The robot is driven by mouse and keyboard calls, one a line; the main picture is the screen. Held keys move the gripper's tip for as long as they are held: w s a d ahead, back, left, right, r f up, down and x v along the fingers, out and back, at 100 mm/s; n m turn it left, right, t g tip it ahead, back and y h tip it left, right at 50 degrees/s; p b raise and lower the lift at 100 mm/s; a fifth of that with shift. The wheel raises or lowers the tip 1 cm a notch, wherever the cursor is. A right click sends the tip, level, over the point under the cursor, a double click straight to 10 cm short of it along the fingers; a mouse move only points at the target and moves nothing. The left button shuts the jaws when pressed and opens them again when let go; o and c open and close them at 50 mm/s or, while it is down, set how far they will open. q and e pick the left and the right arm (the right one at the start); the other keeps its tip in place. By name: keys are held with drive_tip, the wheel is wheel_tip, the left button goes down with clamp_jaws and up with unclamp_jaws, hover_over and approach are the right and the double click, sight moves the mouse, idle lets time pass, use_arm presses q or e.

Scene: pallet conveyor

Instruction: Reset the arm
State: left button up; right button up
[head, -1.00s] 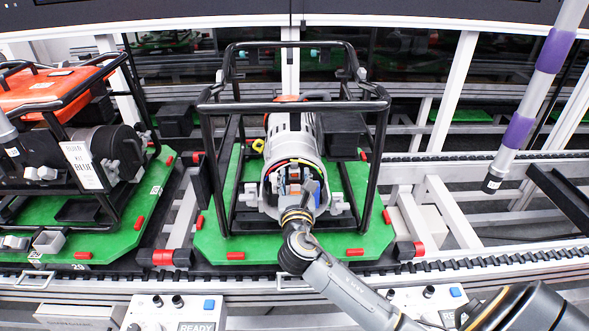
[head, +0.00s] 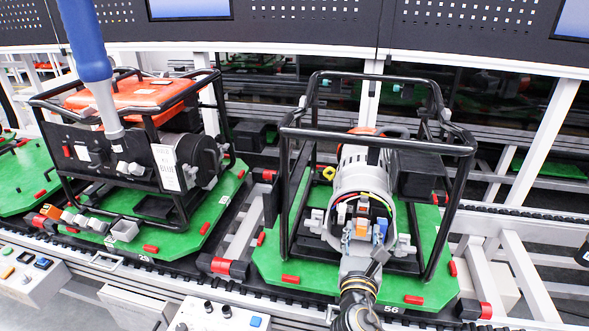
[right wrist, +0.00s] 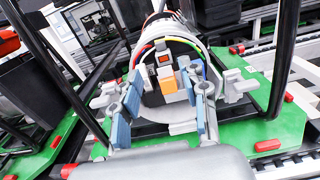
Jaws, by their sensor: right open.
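My right gripper (head: 364,246) is at the open front end of the grey cylindrical generator unit (head: 364,180), inside a black tube frame. In the right wrist view its two fingers with blue pads are spread apart (right wrist: 160,104), with nothing held between them. Between and behind them show an orange block (right wrist: 168,87), a red-and-grey switch and coloured wires inside the round housing (right wrist: 168,47). Whether the fingers touch the housing is unclear. My left gripper is not in view.
The frame stands on a green pallet (head: 290,265) on the conveyor. Left of it is another green pallet with an orange-topped generator (head: 130,95). Control boxes (head: 215,318) line the front edge.

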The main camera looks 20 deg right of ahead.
drive_tip(key=s+a+f+m+g+y, duration=0.35)
drive_tip(key=s+f+m+g, duration=0.35)
drive_tip(key=s+f+m, duration=0.65)
drive_tip(key=s+a+f+m+g+y, duration=0.5)
drive_tip(key=s+a+m+y, duration=0.15)
drive_tip(key=s+m, duration=0.6)
wheel_tip(320, 180, down, 26)
drive_tip(key=m+g, duration=0.1)
drive_tip(key=s+d+f+g, duration=0.1)
drive_tip(key=s+d+f, duration=0.1)
drive_tip(key=s+f, duration=1.4)
drive_tip(key=shift+s+f, duration=0.2)
drive_tip(key=shift+s, duration=0.1)
